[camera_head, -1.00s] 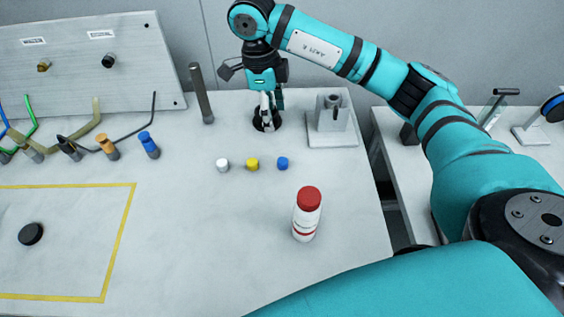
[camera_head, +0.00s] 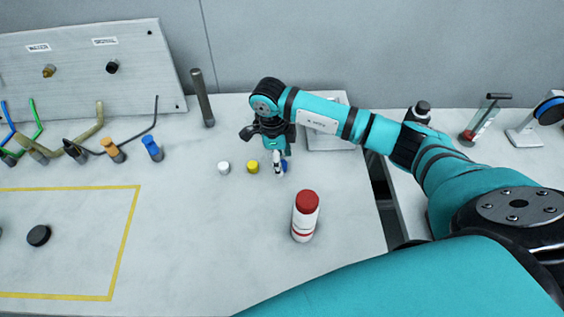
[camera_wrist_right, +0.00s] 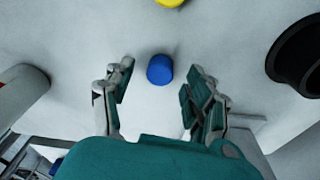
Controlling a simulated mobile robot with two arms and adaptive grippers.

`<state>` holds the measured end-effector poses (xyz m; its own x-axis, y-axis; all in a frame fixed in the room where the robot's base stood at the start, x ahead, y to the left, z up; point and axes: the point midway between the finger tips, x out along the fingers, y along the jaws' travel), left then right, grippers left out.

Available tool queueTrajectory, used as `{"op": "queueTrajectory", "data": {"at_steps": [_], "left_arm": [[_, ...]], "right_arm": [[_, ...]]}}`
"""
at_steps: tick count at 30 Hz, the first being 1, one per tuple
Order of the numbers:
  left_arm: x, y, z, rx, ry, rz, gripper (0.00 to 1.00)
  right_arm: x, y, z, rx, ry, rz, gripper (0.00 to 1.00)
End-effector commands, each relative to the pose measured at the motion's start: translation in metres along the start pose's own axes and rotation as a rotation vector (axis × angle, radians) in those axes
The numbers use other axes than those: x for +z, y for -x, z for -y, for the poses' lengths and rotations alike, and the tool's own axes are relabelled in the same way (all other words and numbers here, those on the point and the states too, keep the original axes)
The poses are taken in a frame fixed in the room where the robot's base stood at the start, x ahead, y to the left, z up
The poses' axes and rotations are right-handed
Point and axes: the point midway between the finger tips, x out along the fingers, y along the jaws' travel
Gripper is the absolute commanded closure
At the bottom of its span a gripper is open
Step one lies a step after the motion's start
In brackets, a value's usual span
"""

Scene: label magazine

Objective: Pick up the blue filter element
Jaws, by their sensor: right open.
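The blue filter element (camera_head: 285,166) is a small blue cylinder on the light table, at the right end of a row with a yellow one (camera_head: 253,167) and a white one (camera_head: 224,168). My right gripper (camera_head: 279,168) is at it and partly hides it in the head view. In the right wrist view the blue filter element (camera_wrist_right: 160,69) stands between the spread fingertips of the right gripper (camera_wrist_right: 160,80), with clear gaps on both sides. The right gripper is open and empty. My left gripper is not in view.
A white bottle with a red cap (camera_head: 304,216) stands in front of my right gripper. A grey post (camera_head: 202,98) stands at the back. A dark round holder (camera_wrist_right: 300,52) is at the right in the wrist view. The table between the bottle and the yellow-outlined area (camera_head: 125,240) is clear.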

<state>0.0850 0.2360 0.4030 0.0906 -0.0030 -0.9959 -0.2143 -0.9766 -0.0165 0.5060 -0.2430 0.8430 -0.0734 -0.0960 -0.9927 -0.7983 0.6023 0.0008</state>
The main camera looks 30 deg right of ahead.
Motion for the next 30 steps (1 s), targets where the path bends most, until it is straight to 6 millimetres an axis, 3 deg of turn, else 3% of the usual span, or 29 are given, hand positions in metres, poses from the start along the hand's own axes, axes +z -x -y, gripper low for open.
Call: {"op": "queueTrajectory", "data": {"at_steps": [4,11,21,30], "left_arm": [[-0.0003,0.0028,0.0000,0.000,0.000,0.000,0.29],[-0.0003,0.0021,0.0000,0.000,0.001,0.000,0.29],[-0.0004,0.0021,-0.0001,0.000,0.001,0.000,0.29],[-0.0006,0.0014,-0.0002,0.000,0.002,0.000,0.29]], "right_arm": [[0.0001,-0.0118,0.0000,-0.001,-0.001,0.000,0.45],[0.0003,-0.0133,0.0001,-0.001,0.000,0.000,0.46],[0.0003,-0.0129,0.0001,-0.001,0.000,0.000,0.88],[0.0003,-0.0115,0.0004,-0.002,0.000,0.001,0.89]]}}
